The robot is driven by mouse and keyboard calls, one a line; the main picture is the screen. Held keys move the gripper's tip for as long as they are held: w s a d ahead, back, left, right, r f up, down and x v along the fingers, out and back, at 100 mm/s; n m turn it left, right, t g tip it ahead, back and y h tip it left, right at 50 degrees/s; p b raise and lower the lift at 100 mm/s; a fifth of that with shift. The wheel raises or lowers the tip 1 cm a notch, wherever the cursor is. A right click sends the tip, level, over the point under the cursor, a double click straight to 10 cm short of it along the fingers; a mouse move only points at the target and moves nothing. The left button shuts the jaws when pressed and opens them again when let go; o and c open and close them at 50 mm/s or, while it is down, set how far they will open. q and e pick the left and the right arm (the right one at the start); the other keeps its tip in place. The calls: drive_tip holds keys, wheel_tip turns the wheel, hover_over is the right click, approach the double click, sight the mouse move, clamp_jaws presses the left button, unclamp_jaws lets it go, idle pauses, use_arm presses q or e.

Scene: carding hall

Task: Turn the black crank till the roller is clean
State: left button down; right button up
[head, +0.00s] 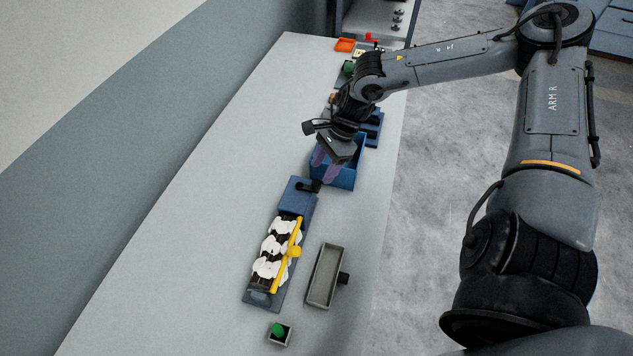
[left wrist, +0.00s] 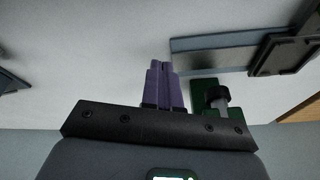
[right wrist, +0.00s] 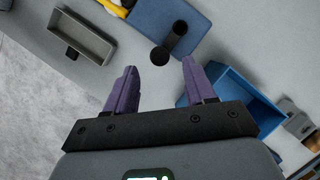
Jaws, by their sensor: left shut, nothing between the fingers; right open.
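A black crank (head: 307,186) sticks out from the far end of a blue roller stand (head: 298,197). The roller (head: 270,259) is partly covered in white fluff, with dark stretches showing between the clumps. A yellow bar (head: 286,262) lies along its right side. My right gripper (head: 320,177) is open at the crank end. In the right wrist view the crank (right wrist: 161,55) shows between and just beyond the spread purple fingertips (right wrist: 160,64); I cannot tell whether they touch it. My left gripper (left wrist: 160,64) is shut and empty; it is not in the head view.
An open blue bin (head: 347,180) stands just beyond the crank, close to my right gripper. A grey tray (head: 314,297) lies right of the roller stand. A small box with a green thing (head: 278,330) sits in front. The table's left side is clear.

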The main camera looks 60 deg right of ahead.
sight(316, 182)
use_arm(q)
drive_tip(key=shift+f+b, duration=0.6)
use_arm(e)
drive_tip(key=shift+x, duration=3)
clamp_jaws()
drive_tip(key=shift+a+r, duration=0.1)
use_arm(q)
drive_tip(key=shift+r, duration=0.2)
